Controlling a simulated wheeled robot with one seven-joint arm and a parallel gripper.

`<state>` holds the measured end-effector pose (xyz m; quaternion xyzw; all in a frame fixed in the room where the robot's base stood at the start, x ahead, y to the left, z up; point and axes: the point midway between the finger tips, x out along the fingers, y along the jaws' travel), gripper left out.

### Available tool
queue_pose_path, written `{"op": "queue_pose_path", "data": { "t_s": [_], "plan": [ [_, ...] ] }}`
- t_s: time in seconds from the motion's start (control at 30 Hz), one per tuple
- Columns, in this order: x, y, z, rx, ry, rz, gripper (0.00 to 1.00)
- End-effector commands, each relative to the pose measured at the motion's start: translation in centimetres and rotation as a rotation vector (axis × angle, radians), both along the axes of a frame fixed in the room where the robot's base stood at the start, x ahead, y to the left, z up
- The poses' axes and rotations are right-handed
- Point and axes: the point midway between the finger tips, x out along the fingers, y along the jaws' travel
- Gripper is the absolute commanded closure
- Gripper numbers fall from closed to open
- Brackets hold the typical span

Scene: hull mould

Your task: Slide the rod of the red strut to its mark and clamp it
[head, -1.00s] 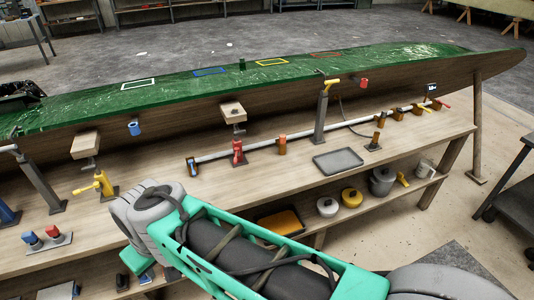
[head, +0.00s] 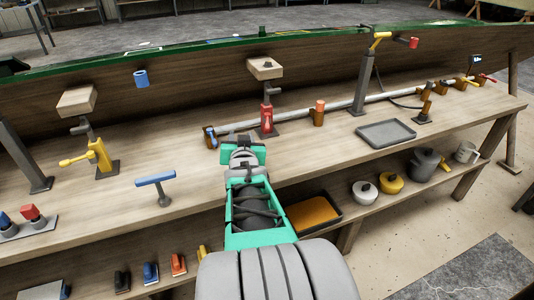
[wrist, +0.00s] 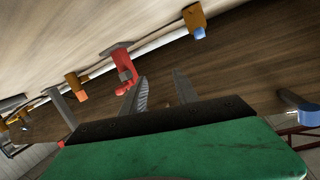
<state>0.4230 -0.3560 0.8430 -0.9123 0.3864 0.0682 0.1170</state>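The red strut (head: 267,118) stands upright on the bench, with a grey rod (head: 268,94) rising from it to a wooden pad (head: 265,68) beside the hull. No mark on the rod can be made out. My gripper (head: 242,145) is in front of the red strut and slightly left of it, low over the bench. In the wrist view my gripper (wrist: 160,76) has its two fingers apart with nothing held between them. The red strut (wrist: 122,65) shows just left of the fingers, apparently apart from them; its pad is not visible there.
A yellow strut (head: 101,155) stands to the left with its own pad (head: 77,99). A long pale pipe (head: 340,108) in brown holders runs behind and right of the red strut. A blue T-shaped tool (head: 156,182) and a grey tray (head: 386,133) are on the bench.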

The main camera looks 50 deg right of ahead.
Motion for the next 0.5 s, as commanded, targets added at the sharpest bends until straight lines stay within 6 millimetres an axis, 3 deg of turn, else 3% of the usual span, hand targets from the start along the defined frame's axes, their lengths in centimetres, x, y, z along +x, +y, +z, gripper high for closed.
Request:
{"op": "queue_pose_path", "data": {
  "t_s": [0.03,0.1,0.2,0.33,0.5],
  "plan": [
    [-1.8,-2.6,-2.0,-0.045,-0.058,-0.062,0.64],
    [-3.5,-4.6,-1.6,-0.095,-0.117,-0.113,0.64],
    [-4.8,-5.9,-0.9,-0.136,-0.159,-0.147,0.64],
    [-4.4,-7.1,-0.6,-0.144,-0.167,-0.154,0.64],
    [-2.3,-9.8,-0.7,-0.143,-0.165,-0.154,0.64]
  ]
}}
